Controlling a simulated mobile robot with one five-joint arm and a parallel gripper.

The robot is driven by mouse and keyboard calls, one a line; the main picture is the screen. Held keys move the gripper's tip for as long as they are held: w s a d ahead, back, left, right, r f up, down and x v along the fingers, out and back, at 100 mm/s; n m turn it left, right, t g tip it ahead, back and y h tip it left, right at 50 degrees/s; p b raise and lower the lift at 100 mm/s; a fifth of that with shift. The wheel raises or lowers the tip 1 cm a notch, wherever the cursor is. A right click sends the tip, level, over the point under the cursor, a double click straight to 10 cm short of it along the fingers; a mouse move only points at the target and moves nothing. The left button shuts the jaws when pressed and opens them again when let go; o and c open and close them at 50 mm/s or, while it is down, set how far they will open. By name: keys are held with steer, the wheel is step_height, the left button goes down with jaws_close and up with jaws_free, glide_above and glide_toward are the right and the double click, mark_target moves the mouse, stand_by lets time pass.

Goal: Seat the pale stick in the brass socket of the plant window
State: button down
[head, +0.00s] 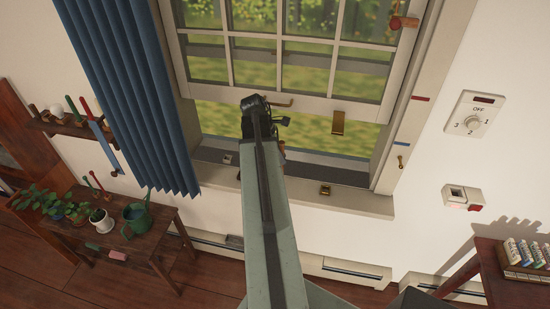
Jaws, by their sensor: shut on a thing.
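My gripper (264,122) is seen from behind in the head view, in front of the lower part of the raised window sash (305,106). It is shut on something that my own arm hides. I cannot make out the pale stick. A small tan patch (282,146) shows just right of my gripper, too small to name. A brass socket (325,190) sits on the window sill, right of my arm and lower in the picture than my gripper. A brass plate (338,122) is on the sash's bottom rail, above that socket.
A tan handle-like bar (281,104) is on the rail beside my gripper. A grey fitting (228,159) sits on the sill at left. A blue curtain (125,85) hangs left, above a plant bench (150,232). The sill right of the socket is clear.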

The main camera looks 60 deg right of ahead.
steer(key=f+b, duration=0.1)
steer(key=w+d+f+b, duration=0.1)
steer(key=f+b, duration=0.2)
steer(key=shift+w+d+f, duration=0.1)
steer(key=shift+w+d, duration=0.15)
steer(key=shift+d, duration=0.15)
steer(key=c, duration=1.3)
jaws_free()
steer(key=shift+r, duration=0.2)
steer(key=p+v, duration=1.1)
steer(key=v, duration=0.1)
